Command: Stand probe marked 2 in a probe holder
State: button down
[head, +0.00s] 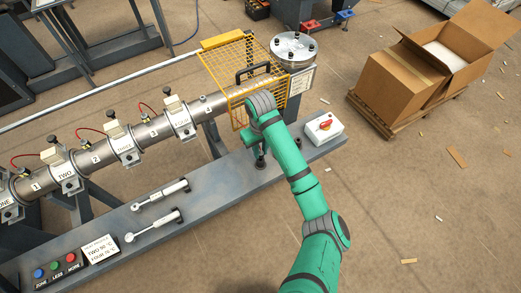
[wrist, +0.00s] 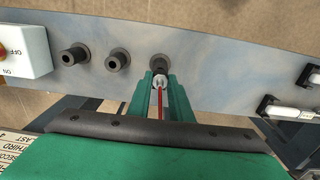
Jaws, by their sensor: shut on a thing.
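My gripper (head: 257,143) is over the bench, below the yellow guard. In the wrist view its two green fingers (wrist: 158,88) are shut on a probe (wrist: 159,100), white and metal with a red line along it. Its number is not readable. Its far end lines up with a black round probe holder (wrist: 160,61); I cannot tell whether it is inside. Two more black holders, one in the middle (wrist: 118,60) and one near the white box (wrist: 75,54), look empty. Two other probes lie flat on the bench, one farther back (head: 162,194) and one nearer (head: 155,223).
A white box with a red button (head: 323,127) stands at the bench's right end. The yellow mesh guard (head: 240,75) with a black handle is just behind my gripper. The barrel with numbered clamps (head: 120,145) runs along the left. A button panel (head: 58,266) is at front left.

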jog(key=shift+f, duration=1.15)
jog(key=c, duration=1.5)
grip_release()
notch_tip(320, 180, up, 11)
jog(key=shift+f, duration=0.1)
jog(key=shift+a, duration=0.1)
